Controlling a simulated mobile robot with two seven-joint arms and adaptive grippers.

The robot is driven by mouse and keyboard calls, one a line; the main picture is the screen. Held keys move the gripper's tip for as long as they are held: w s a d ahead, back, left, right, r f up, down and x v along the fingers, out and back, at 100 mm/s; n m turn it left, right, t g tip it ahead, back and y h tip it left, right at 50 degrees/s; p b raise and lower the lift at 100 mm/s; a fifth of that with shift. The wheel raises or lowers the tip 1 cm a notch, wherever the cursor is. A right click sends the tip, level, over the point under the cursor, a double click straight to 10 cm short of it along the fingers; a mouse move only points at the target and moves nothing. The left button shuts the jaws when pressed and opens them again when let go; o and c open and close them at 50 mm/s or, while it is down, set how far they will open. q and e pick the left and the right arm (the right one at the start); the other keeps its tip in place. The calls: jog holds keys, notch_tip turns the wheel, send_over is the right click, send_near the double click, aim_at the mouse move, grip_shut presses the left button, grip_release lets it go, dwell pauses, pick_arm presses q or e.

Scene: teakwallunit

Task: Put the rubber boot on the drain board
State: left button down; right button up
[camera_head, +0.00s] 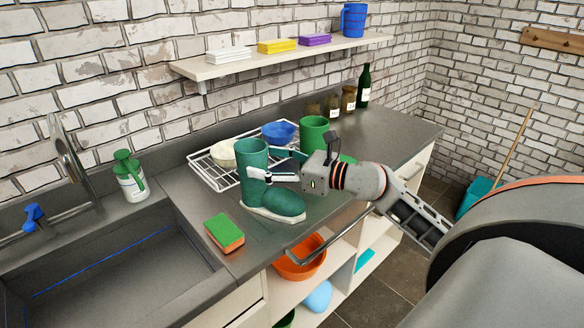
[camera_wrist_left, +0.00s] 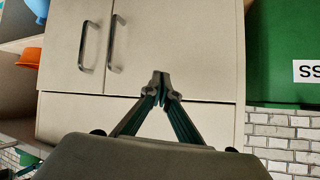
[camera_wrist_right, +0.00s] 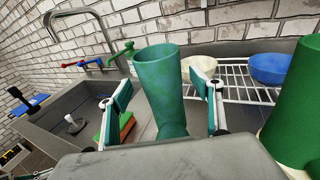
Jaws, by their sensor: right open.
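The dark green rubber boot (camera_head: 252,160) stands upright on the grey counter, its toe and pale sole toward the front. Its shaft also shows in the right wrist view (camera_wrist_right: 163,85). The drain board, a white wire rack (camera_head: 203,172), lies behind the boot and holds a cream bowl and a blue bowl. My right gripper (camera_head: 270,165) is open at the shaft, with one finger on each side; in the right wrist view gaps show between fingers and shaft. My left gripper (camera_wrist_left: 160,82) is shut and empty, facing cupboard doors; it is outside the head view.
A sponge (camera_head: 224,233) lies between boot and sink (camera_head: 110,270). Jars and a green bottle (camera_head: 364,86) stand at the back right. A shelf hangs above.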

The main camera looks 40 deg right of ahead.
jog(key=b+v, duration=0.1)
jog(key=v, duration=0.6)
jog(key=shift+s+d+f, duration=0.1)
jog(key=shift+s, duration=0.15)
jog(key=shift+s+d, duration=0.15)
jog(key=shift+s, duration=0.25)
